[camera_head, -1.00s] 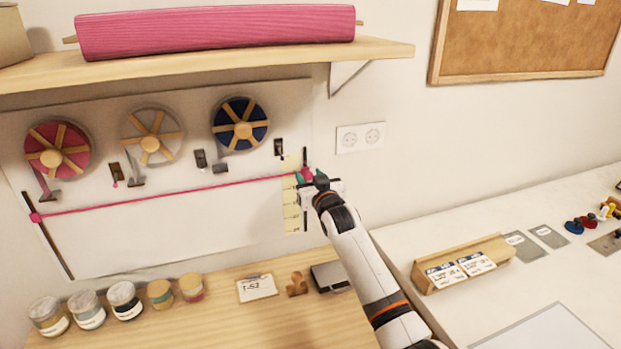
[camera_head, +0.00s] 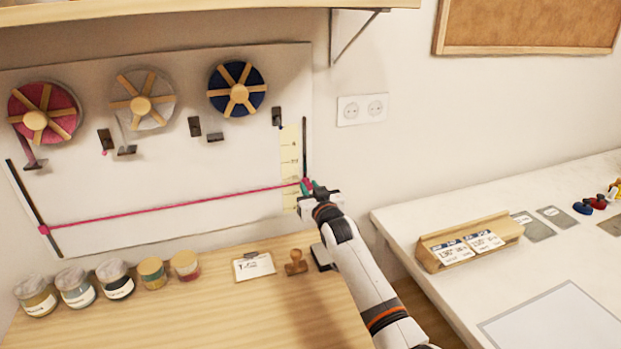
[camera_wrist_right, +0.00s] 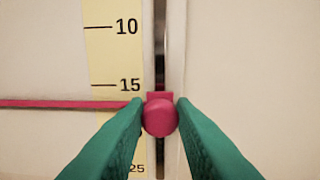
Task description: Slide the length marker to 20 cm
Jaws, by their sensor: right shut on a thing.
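The pink length marker (camera_head: 307,183) sits on the dark vertical slot (camera_head: 305,140) at the right edge of the wall board. In the right wrist view the marker (camera_wrist_right: 160,116) is a round pink knob beside a yellow number strip (camera_wrist_right: 116,55). A pink ribbon (camera_wrist_right: 60,103) meets it a little below the 15 line. The 20 label is mostly hidden behind the left finger; 25 shows at the bottom. My right gripper (camera_wrist_right: 160,118) has its green fingers shut on the marker from both sides. My left gripper is not in view.
The ribbon runs across the board to a second slot (camera_head: 27,195) at left. Three spools (camera_head: 240,88) hang above it. Several jars (camera_head: 115,280), a card (camera_head: 253,266) and a wooden stamp (camera_head: 296,262) stand on the table below.

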